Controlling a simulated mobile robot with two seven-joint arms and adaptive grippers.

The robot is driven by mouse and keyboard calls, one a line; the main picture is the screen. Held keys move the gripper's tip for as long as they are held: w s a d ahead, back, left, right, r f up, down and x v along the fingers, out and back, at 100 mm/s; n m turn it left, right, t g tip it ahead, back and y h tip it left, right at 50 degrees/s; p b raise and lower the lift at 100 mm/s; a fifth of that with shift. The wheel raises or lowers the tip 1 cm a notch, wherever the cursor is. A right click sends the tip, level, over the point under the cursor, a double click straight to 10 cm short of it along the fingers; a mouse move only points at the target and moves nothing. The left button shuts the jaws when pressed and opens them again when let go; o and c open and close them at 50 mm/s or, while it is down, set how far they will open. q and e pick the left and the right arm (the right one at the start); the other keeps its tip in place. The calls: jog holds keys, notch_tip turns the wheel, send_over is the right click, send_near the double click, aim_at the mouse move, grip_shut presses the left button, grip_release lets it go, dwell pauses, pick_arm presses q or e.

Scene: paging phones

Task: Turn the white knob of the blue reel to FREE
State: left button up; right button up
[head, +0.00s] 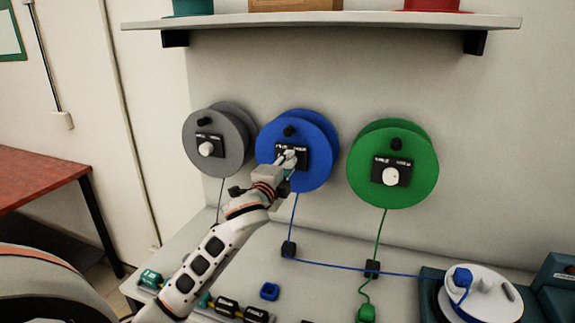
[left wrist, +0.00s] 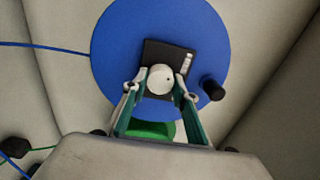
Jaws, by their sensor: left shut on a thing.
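The blue reel (head: 313,178) is mounted on the wall between a grey and a green reel; it fills the middle of the left wrist view (left wrist: 120,35). It has a black plate with small white lettering and a white knob (left wrist: 161,79). In the head view my left gripper (head: 289,161) reaches to this plate and covers most of the knob. In the left wrist view the left gripper (left wrist: 159,88) has its two fingers on either side of the knob, shut on it. The lettering is too small to read for the knob's setting. My right gripper is not in view.
The grey reel (head: 229,128) and green reel (head: 400,140) have their own white knobs close by. A shelf (head: 330,24) hangs above. A blue cord runs over the counter through black guides (head: 289,249) to a white round device (head: 484,292) at right.

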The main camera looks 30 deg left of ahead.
pick_arm(q)
jog(key=o, duration=1.1)
jog(key=v, duration=1.2)
jog(key=shift+a, duration=0.1)
